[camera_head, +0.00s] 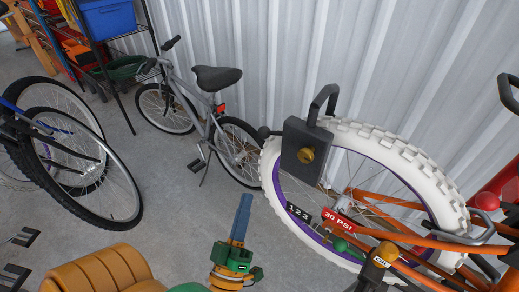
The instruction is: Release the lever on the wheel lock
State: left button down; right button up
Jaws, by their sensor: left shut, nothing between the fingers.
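The wheel lock is a dark grey box (292,146) with a black shackle (322,101) over the white tyre. A round brass knob (306,155) is on its face. A short black piece with a rounded end (266,131) sticks out from its left side and looks like the lever. My left gripper (243,204) is below and left of the lock, with its blue fingers shut, empty and pointing up. It is apart from the lock and the wheel.
The white-tyred wheel (445,185) belongs to an orange bike (405,240) and carries a red "30 PSI" tag (338,221). A grey bike (205,105) stands against the corrugated wall. More bike wheels (125,190) are at left. Bare floor (175,215) lies between.

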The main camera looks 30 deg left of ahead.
pick_arm(q)
jog(key=p, duration=0.3)
send_near(272, 132)
jog(key=w+a, duration=0.4)
jog(key=w, duration=0.1)
jog(key=shift+r, duration=0.45)
